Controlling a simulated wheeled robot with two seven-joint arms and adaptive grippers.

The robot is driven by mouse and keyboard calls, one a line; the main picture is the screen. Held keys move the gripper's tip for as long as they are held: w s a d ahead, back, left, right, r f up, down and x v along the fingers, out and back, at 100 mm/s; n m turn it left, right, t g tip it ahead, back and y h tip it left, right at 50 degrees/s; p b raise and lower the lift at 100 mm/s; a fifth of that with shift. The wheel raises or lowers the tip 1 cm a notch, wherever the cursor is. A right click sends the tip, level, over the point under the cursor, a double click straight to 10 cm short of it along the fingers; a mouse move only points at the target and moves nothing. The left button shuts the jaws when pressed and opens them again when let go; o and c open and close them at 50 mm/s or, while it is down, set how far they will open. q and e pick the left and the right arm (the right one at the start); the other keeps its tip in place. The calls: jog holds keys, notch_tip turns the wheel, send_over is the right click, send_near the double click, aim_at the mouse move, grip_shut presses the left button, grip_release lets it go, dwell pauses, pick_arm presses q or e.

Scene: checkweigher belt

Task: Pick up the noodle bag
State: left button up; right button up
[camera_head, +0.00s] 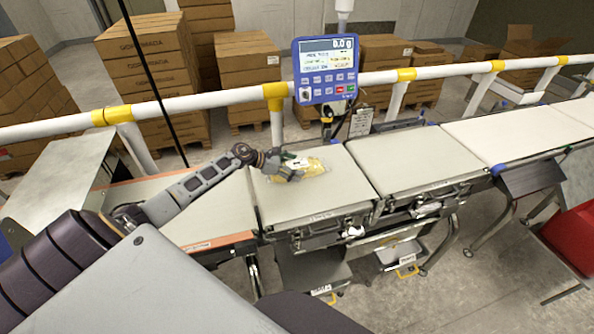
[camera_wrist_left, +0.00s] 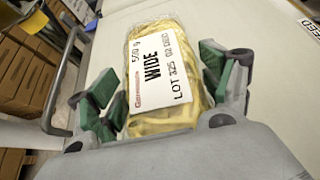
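The noodle bag (camera_head: 314,168) is a clear pack of yellow noodles with a white label, on the pale weighing belt. In the left wrist view the noodle bag (camera_wrist_left: 170,104) fills the middle, its label reading "WIDE" and "500 g". My left gripper (camera_head: 285,168) is at the bag's left end. In the left wrist view its green-padded fingers (camera_wrist_left: 165,88) stand spread on both sides of the bag's near end. The pads are close to the bag's edges; firm contact cannot be made out. My right gripper is not in view.
A blue scale display (camera_head: 326,70) stands behind the belt and appears to read 0.0 g. A white guard rail (camera_head: 220,98) with yellow joints runs behind. More belt (camera_head: 412,160) to the right is empty. A red bin (camera_head: 574,240) stands at the far right.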

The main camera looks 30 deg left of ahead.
aim_at(294, 164)
pick_arm(q)
jog(key=shift+s+f, duration=0.1)
jog(key=shift+f, duration=0.05)
jog(key=c, duration=0.6)
jog(key=shift+c, duration=0.2)
jog(key=shift+r, duration=0.75)
notch_tip(294, 164, up, 27)
jog(key=b, duration=0.3)
jog(key=shift+f, duration=0.1)
